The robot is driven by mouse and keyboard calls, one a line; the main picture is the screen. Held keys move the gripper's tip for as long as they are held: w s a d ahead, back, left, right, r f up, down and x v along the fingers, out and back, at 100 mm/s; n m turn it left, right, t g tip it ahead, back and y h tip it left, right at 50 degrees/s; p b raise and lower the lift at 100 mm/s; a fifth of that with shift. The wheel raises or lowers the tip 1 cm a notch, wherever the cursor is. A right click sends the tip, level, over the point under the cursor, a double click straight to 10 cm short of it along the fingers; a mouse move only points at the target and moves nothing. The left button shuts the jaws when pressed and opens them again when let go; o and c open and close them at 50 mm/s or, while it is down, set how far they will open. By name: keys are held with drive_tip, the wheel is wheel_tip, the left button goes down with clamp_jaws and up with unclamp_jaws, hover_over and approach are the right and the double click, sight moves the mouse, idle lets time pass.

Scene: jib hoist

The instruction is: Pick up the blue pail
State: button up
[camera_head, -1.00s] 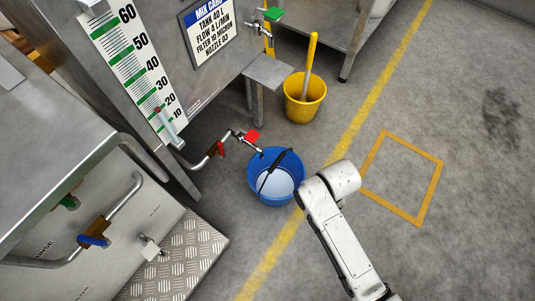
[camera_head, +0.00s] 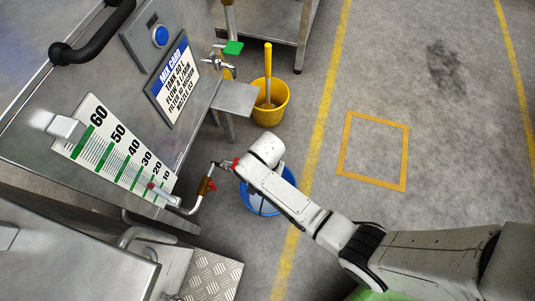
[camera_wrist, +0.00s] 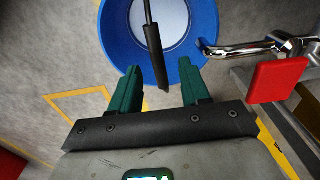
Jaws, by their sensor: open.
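The blue pail (camera_head: 258,206) stands on the floor below the red-handled tap, partly hidden behind my arm in the head view. In the wrist view the blue pail (camera_wrist: 121,48) is at the top, with pale contents inside. Its black handle grip (camera_wrist: 155,55) reaches down over the near rim. My gripper (camera_wrist: 157,85) is open, with its two green fingers apart. In the picture the grip lies between the fingers, nearer the right one; no contact is visible and I cannot tell the depth. The gripper's fingers are not visible in the head view.
A chrome tap (camera_wrist: 250,48) with a red lever (camera_wrist: 277,80) is close to the right of the pail in the wrist view. A yellow pail (camera_head: 270,112) stands farther back. An empty orange floor square (camera_head: 374,150) lies to the right. The steel tank (camera_head: 120,60) is at left.

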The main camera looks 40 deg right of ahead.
drive_tip(key=shift+s+d+f+b, duration=0.1)
drive_tip(key=shift+f+b, duration=0.65)
drive_tip(key=shift+f, duration=0.55)
drive_tip(key=shift+d+f+b, duration=0.1)
drive_tip(key=shift+f+b, duration=0.65)
drive_tip(key=shift+f, duration=0.55)
drive_tip(key=shift+f, duration=0.25)
drive_tip(key=shift+c, duration=0.4)
clamp_jaws()
